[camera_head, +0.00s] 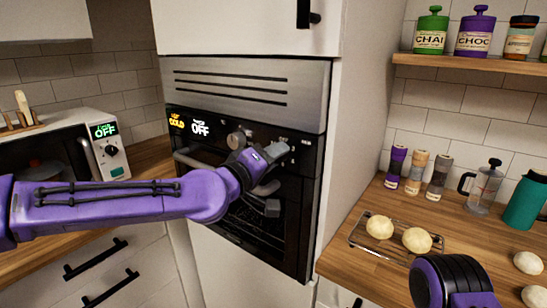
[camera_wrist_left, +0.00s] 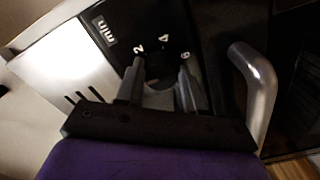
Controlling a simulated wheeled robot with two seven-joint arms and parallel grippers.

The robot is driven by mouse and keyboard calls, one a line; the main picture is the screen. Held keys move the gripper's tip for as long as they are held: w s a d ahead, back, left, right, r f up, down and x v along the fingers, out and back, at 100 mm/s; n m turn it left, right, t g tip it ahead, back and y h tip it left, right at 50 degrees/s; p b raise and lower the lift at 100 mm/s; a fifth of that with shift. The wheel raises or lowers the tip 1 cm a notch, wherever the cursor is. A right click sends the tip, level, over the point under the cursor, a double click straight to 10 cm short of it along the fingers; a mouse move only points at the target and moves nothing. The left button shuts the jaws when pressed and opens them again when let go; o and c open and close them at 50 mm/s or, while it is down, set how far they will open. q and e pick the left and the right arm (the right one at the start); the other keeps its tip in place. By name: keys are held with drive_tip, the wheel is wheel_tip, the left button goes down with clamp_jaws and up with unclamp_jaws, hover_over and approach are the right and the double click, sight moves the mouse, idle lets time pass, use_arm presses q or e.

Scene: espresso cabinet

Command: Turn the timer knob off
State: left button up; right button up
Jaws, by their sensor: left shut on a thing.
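The built-in oven (camera_head: 245,120) has a black control panel with a lit display (camera_head: 188,126) reading "COLD" and "OFF". My left gripper (camera_head: 277,150) is at the right part of this panel and hides the knob there in the head view. In the left wrist view, the left gripper (camera_wrist_left: 158,85) has its two fingers on either side of the timer knob (camera_wrist_left: 160,98), shut on it. The marks "min", 2, 4 and 6 show around the knob. Its pointer position cannot be made out. My right gripper is not in view.
Another oven knob (camera_head: 238,138) sits left of my gripper. The oven door handle (camera_wrist_left: 258,95) runs close by my fingers. A microwave (camera_head: 105,145) stands at left. The right counter holds a rack (camera_head: 365,248) with buns, spice jars, a French press (camera_head: 484,187) and a teal bottle (camera_head: 527,200).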

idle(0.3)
use_arm(q)
drive_tip(key=o, duration=1)
drive_tip(key=shift+o, duration=0.2)
drive_tip(key=shift+s, duration=0.1)
drive_tip(key=b+v, duration=0.2)
drive_tip(key=v, duration=0.8)
drive_tip(key=shift+s+a, duration=0.15)
